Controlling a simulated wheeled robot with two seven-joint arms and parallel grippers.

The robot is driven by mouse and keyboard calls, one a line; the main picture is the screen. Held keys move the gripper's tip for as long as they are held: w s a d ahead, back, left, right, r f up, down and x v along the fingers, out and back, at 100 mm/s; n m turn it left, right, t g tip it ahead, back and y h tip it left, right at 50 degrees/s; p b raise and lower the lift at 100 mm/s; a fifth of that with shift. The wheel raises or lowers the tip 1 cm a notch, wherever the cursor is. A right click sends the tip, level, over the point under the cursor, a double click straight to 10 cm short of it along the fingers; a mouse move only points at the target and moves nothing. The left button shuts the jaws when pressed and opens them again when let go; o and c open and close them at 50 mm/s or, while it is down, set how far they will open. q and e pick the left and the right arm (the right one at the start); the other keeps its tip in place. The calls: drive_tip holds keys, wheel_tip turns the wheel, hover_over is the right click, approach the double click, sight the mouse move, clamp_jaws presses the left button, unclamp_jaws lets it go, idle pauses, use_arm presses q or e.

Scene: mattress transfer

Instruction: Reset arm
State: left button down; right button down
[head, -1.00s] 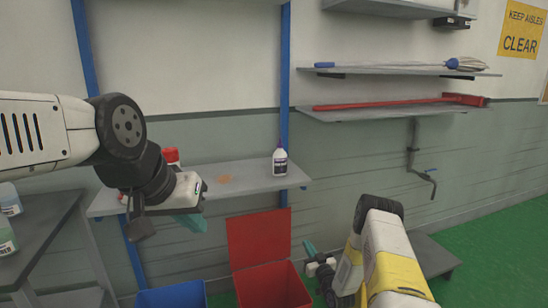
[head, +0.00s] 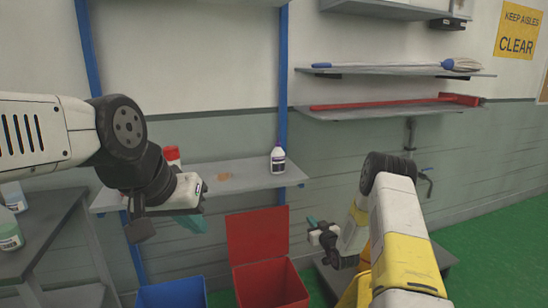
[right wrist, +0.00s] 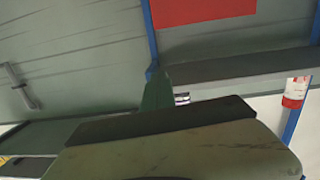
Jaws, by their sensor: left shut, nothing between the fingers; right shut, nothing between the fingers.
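My left gripper (head: 186,224) hangs at the left in the head view, its teal fingers shut and empty, in front of the grey shelf (head: 245,174). My right gripper (head: 312,222) is at the lower middle, to the right of the red bin's raised lid, with its teal fingers shut and nothing in them. In the right wrist view, the teal fingers (right wrist: 157,90) show at the centre above my dark gripper body. The right arm, white and yellow, is bent at the elbow.
A white bottle (head: 278,159) and a red-topped container (head: 171,156) stand on the grey shelf. An open red bin (head: 272,288) and a blue bin (head: 172,294) are below. A grey side table (head: 45,235) is at the left. Wall shelves hold a mop (head: 400,66) and a red-handled tool (head: 390,104).

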drive_tip(key=s+d+r+m+g+h, duration=0.1)
drive_tip(key=s+r+g, duration=0.1)
drive_tip(key=r, duration=0.8)
drive_tip(key=s+d+r+g+h, duration=0.1)
drive_tip(key=s+r+h, duration=0.15)
drive_tip(key=r, duration=0.85)
drive_tip(key=s+r+m+g, duration=0.1)
drive_tip(key=s+r+g, duration=0.2)
drive_tip(key=s+r, duration=0.8)
drive_tip(key=s+a+g, duration=0.1)
drive_tip(key=s+g, duration=0.1)
drive_tip(key=s, duration=1.3)
drive_tip(key=s+a+m+g+y, duration=0.1)
drive_tip(key=s+a+g, duration=0.1)
drive_tip(key=s, duration=1.4)
drive_tip(key=shift+w, duration=0.1)
